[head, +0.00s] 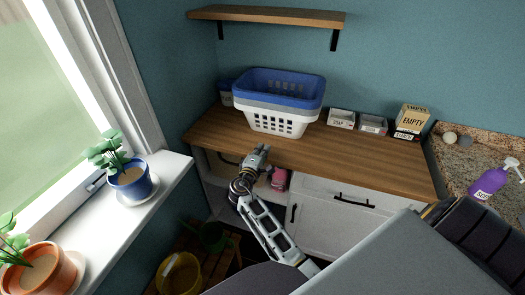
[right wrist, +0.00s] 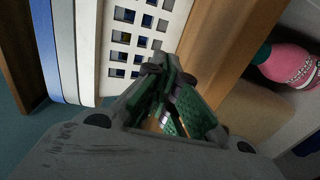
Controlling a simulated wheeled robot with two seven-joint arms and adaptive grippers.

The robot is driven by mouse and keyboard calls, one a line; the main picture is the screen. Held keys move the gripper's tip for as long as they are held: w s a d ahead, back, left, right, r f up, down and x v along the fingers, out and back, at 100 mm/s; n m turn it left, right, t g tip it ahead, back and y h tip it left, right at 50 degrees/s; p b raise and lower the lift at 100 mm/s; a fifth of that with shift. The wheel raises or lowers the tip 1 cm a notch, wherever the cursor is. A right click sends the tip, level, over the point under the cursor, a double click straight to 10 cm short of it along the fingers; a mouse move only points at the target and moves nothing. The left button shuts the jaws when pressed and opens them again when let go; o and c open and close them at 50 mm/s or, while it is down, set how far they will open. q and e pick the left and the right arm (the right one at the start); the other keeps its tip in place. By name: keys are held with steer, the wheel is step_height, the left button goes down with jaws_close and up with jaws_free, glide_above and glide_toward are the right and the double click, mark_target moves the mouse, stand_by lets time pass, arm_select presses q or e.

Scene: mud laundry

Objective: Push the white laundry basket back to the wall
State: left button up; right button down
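The white laundry basket (head: 277,124) stands upright on the wooden counter (head: 340,155), with a grey and a blue basket (head: 285,85) stacked in it. My right gripper (head: 261,149) is at the counter's front edge, just in front of the basket. In the right wrist view the right gripper (right wrist: 162,68) has its fingertips together, with nothing seen between them. The white basket's slotted side (right wrist: 120,75) is right beyond the fingertips; whether they touch it I cannot tell. The teal wall (head: 385,50) is behind the basket. My left gripper is not in view.
A blue container (head: 226,92) stands left of the basket. Small soap boxes (head: 341,119) and an EMPTY box (head: 411,119) stand to its right. A wooden shelf (head: 265,14) hangs above. A pink bottle (head: 280,179) is below the counter.

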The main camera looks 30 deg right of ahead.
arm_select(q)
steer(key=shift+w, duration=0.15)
arm_select(e)
steer(key=shift+x, duration=3.5)
steer(key=shift+r, duration=0.2)
arm_select(q)
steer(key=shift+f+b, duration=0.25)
steer(key=shift+b, duration=0.05)
arm_select(e)
steer(key=shift+w+d, duration=0.45)
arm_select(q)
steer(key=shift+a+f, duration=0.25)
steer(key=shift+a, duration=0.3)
arm_select(e)
steer(key=shift+x, duration=0.8)
